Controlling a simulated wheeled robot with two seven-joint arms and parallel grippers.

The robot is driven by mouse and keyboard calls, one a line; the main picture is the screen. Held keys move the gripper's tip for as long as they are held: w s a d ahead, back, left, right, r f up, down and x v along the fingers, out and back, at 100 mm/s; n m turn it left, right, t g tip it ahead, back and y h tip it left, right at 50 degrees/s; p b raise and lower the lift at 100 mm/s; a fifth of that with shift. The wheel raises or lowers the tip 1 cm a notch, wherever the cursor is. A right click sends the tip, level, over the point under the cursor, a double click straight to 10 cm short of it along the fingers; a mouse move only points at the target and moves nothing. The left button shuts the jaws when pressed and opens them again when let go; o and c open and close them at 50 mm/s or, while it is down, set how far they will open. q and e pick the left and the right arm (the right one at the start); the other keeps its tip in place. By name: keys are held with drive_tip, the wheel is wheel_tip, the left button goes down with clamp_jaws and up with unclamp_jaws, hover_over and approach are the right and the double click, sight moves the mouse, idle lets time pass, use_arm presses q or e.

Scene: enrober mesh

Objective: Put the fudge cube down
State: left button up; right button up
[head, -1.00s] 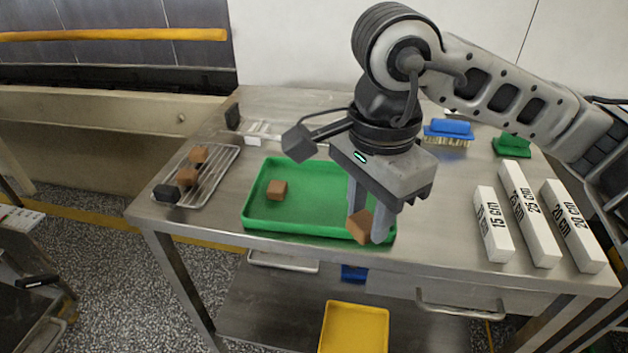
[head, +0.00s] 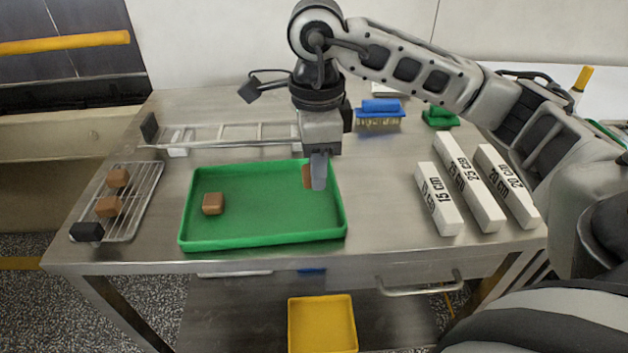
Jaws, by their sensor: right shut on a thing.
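My right gripper (head: 314,182) is shut on a brown fudge cube (head: 306,176). It holds the cube over the right part of the green tray (head: 262,238); part of the cube is hidden behind a finger. I cannot tell how high above the tray floor the cube is. A second fudge cube (head: 213,204) lies in the tray's left part. Two more brown cubes, one farther back (head: 118,177) and one nearer (head: 108,207), sit on the wire rack (head: 150,194) at the left. My left gripper is not in view.
White blocks marked 15 cm (head: 440,205), 25 cm (head: 470,185) and 20 cm (head: 510,190) lie at the right. A blue brush (head: 380,112) and a green brush (head: 440,118) are at the back. A yellow tray (head: 322,325) is below the table. Bare steel lies right of the green tray.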

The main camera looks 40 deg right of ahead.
sight(316, 198)
drive_tip(key=w+f, duration=0.1)
drive_tip(key=d+f, duration=0.1)
drive_tip(key=shift+w+d+f, duration=0.1)
drive_tip(key=shift+w+f, duration=0.2)
drive_tip(key=shift+w, duration=0.1)
drive_tip(key=f, duration=0.2)
drive_tip(key=f+p, duration=0.1)
drive_tip(key=shift+w+d+f, duration=0.25)
drive_tip(key=shift+w+f, duration=0.05)
drive_tip(key=shift+f, duration=0.05)
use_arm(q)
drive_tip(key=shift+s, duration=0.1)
use_arm(e)
drive_tip(key=shift+f, duration=0.1)
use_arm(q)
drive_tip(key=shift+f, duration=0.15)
use_arm(e)
drive_tip(key=shift+f, duration=0.1)
drive_tip(key=o, duration=0.3)
drive_tip(key=shift+f+b, duration=0.1)
drive_tip(key=shift+b, duration=0.25)
drive_tip(key=o, duration=0.5)
drive_tip(key=shift+c, duration=0.2)
drive_tip(key=shift+r, duration=0.25)
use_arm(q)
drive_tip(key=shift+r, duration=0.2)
use_arm(e)
wheel_tip(316, 198, up, 12)
